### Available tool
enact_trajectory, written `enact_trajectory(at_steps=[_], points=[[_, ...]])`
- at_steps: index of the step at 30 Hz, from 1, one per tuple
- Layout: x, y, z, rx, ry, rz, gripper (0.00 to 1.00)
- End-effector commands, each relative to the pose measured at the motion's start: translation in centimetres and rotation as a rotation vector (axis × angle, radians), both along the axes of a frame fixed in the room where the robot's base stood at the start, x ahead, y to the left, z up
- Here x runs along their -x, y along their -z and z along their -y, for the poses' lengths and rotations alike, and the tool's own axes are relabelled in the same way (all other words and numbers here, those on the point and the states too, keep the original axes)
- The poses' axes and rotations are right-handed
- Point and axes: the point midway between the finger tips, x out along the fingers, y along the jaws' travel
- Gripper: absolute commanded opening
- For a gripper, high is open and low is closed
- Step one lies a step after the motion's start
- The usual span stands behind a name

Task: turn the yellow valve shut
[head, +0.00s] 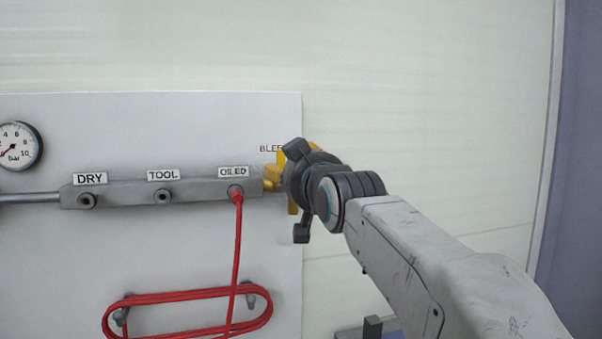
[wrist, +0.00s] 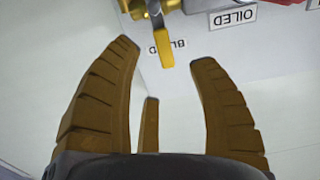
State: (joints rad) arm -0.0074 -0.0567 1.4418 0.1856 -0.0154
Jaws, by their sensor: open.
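The yellow valve (head: 271,178) sits at the right end of the grey manifold, next to the OILED outlet. In the wrist view its yellow lever (wrist: 162,40) extends from the valve body toward the space between my fingertips, beside the partly covered BLEED label. My gripper (head: 297,191) is in front of the valve in the head view and hides part of it. In the wrist view my gripper (wrist: 165,55) is open, with one finger on each side of the lever's end and visible gaps. Whether the lever's tip lies at fingertip depth is hard to tell.
The grey manifold (head: 130,191) has DRY, TOOL and OILED outlets. A red hose (head: 236,250) hangs from OILED, and a red coil (head: 185,297) is on hooks below. A pressure gauge (head: 17,146) is at far left. The wall right of the panel is clear.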

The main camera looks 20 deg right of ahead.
Motion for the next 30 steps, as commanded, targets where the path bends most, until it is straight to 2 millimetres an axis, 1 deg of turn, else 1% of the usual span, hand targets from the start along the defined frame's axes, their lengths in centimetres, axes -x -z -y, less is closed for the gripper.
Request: enact_trajectory(at_steps=[1, 6, 12, 18, 26, 28, 30], points=[[0.8, -0.1, 0.0, 0.0, 0.0, 0.001, 0.54], [2.9, 0.0, 0.0, 0.0, 0.0, 0.0, 0.54], [4.3, 0.1, 0.0, 0.0, 0.0, -0.001, 0.54], [4.7, 0.1, 0.0, 0.0, 0.0, -0.002, 0.54], [4.7, 0.1, 0.0, 0.0, 0.0, -0.002, 0.54], [4.7, 0.3, 0.0, 0.0, 0.0, -0.01, 0.54], [5.0, 1.0, 0.1, 0.0, 0.001, -0.039, 0.54]])
